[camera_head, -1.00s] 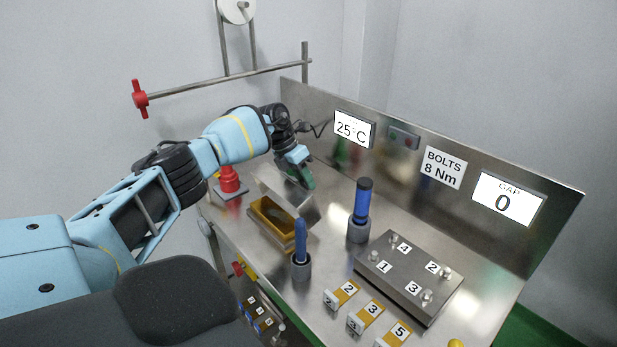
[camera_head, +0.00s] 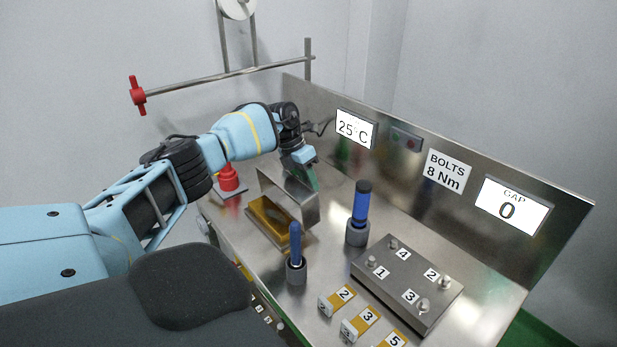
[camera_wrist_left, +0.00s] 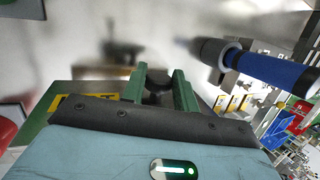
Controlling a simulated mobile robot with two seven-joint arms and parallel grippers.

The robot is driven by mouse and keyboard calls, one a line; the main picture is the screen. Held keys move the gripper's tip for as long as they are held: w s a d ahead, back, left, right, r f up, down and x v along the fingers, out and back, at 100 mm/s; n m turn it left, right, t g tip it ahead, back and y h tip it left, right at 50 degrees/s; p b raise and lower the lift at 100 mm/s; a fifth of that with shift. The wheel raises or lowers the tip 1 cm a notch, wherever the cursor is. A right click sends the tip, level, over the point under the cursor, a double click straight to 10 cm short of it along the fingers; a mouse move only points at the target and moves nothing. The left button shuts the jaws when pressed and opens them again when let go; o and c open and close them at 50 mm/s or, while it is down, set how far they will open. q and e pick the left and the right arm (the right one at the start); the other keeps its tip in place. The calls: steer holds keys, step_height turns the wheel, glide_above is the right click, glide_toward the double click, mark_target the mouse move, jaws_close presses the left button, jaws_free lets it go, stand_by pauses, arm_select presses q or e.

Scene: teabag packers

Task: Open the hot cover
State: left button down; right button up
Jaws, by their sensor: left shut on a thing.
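The hot cover (camera_head: 288,194) is a thin metal plate. It stands raised and tilted behind an open box with an amber inside (camera_head: 268,217), at the left of the steel bench. My left gripper (camera_head: 311,182), with green fingers, is at the far side of the cover near its upper edge. In the left wrist view its two fingers (camera_wrist_left: 160,88) are close around a small dark piece, which looks like the cover's handle; the contact is partly hidden. A yellow label (camera_wrist_left: 80,103) shows beside the fingers there. My right gripper is not in view.
A blue-handled tool (camera_head: 360,205) and a second blue tool (camera_head: 296,243) stand in grey holders. A red button (camera_head: 228,178) is left of the box. A numbered bolted plate (camera_head: 407,285) lies at right. The back panel (camera_head: 400,165) is close behind the gripper.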

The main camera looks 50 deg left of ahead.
arm_select(q)
steer(key=c, duration=1.1)
jaws_free()
steer(key=shift+w+f, duration=0.1)
steer(key=shift+w, duration=0.1)
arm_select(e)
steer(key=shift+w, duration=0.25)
arm_select(q)
steer(key=shift+s, duration=0.1)
steer(key=shift+a+r, duration=0.15)
steer(key=shift+r, duration=0.3)
steer(key=v, duration=0.7)
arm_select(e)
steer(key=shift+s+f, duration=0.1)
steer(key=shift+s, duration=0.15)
